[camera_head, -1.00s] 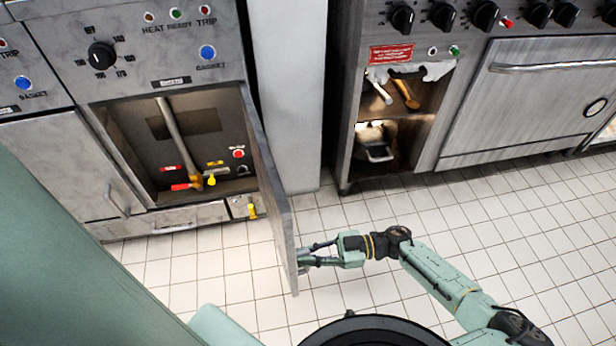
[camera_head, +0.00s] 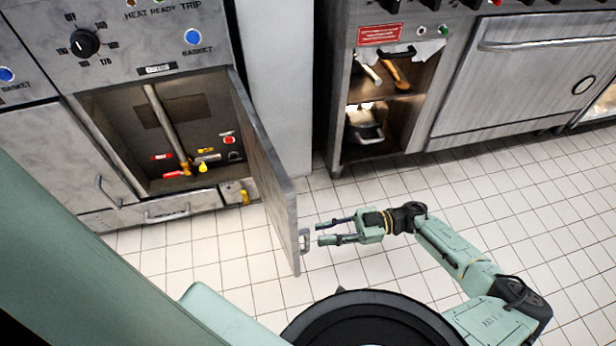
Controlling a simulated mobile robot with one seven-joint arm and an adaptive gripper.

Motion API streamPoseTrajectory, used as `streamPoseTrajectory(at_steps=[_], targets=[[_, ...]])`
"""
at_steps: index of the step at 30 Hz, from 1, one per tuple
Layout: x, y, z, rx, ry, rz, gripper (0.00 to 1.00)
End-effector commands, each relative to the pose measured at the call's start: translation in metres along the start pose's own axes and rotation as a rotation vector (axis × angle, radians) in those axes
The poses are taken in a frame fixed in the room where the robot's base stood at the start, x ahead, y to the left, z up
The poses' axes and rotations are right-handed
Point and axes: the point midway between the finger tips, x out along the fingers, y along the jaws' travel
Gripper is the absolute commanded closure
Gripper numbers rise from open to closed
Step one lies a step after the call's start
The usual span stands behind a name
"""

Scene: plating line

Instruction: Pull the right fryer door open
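The right fryer door (camera_head: 268,170) is a grey metal panel hinged at its right side. It stands swung wide open, jutting out toward me from the fryer cabinet. Its handle (camera_head: 304,241) is on the outer face near the free edge. My gripper (camera_head: 319,233) is just right of the handle, with its two fingers apart and pointing left at it. A small gap seems to lie between fingertips and handle, and nothing is held. The open cabinet (camera_head: 135,125) shows a diagonal pipe, red and yellow handles and a red button.
The closed left fryer door (camera_head: 60,155) has its own handle. A drawer (camera_head: 165,211) lies under the open cabinet. A range with open shelves (camera_head: 385,100) and a closed oven door (camera_head: 510,75) stands at right. Tiled floor (camera_head: 400,175) is clear around my arm.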

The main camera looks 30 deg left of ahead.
Motion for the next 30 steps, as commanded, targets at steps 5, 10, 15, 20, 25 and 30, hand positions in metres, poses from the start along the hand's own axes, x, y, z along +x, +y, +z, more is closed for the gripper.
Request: streamPoseTrajectory(at_steps=[5, 10, 15, 20, 25, 30], targets=[[-0.033, 0.001, 0.003, 0.003, -0.007, 0.002, 0.78], [-0.049, 0.001, 0.003, 0.003, -0.006, 0.001, 0.78], [-0.052, 0.0, 0.003, 0.003, -0.007, 0.002, 0.78], [-0.052, 0.0, 0.004, 0.003, -0.007, 0.002, 0.78], [-0.052, 0.0, 0.004, 0.003, -0.007, 0.002, 0.78], [-0.052, 0.0, -0.001, 0.003, -0.008, 0.002, 0.78]])
